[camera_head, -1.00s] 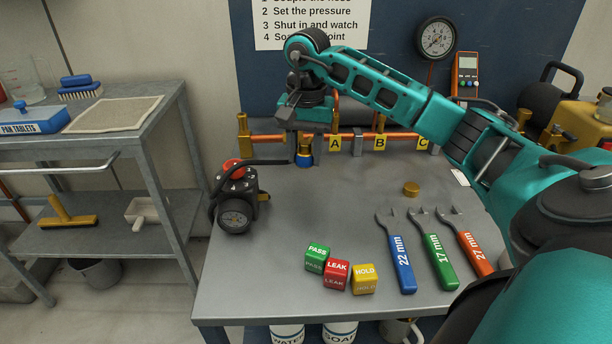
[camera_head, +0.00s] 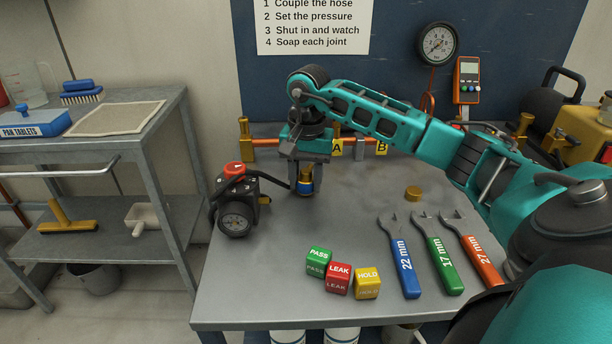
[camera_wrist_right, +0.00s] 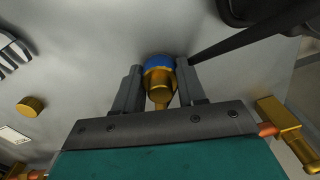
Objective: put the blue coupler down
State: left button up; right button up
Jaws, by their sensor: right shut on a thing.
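The blue coupler (camera_head: 305,187) has a blue ring and a brass body, with a black hose running from it to the left. My right gripper (camera_head: 305,172) reaches down from above and is shut on the coupler, over the bench top left of centre. In the right wrist view the coupler (camera_wrist_right: 158,66) sits between the two grey fingers (camera_wrist_right: 158,90), blue end away from the palm. I cannot tell whether the coupler touches the bench. My left gripper is not in view.
A black regulator with a red knob (camera_head: 235,168) and gauge stands left of the coupler. PASS (camera_head: 318,262), LEAK (camera_head: 338,277) and HOLD (camera_head: 367,283) blocks and three wrenches (camera_head: 405,260) lie in front. A brass cap (camera_head: 413,193) is to the right. A copper pipe (camera_head: 270,141) runs behind.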

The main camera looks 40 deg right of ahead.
aim_at(308, 170)
jog(key=shift+s+d+f, duration=0.2)
jog(key=shift+d+f, duration=0.25)
jog(key=shift+f, duration=0.1)
jog(key=o, duration=1.2)
jog(key=shift+r, duration=0.2)
notch_tip(308, 170, up, 13)
jog(key=p, duration=0.3)
jog(key=shift+w, duration=0.2)
jog(key=shift+a+r, duration=0.1)
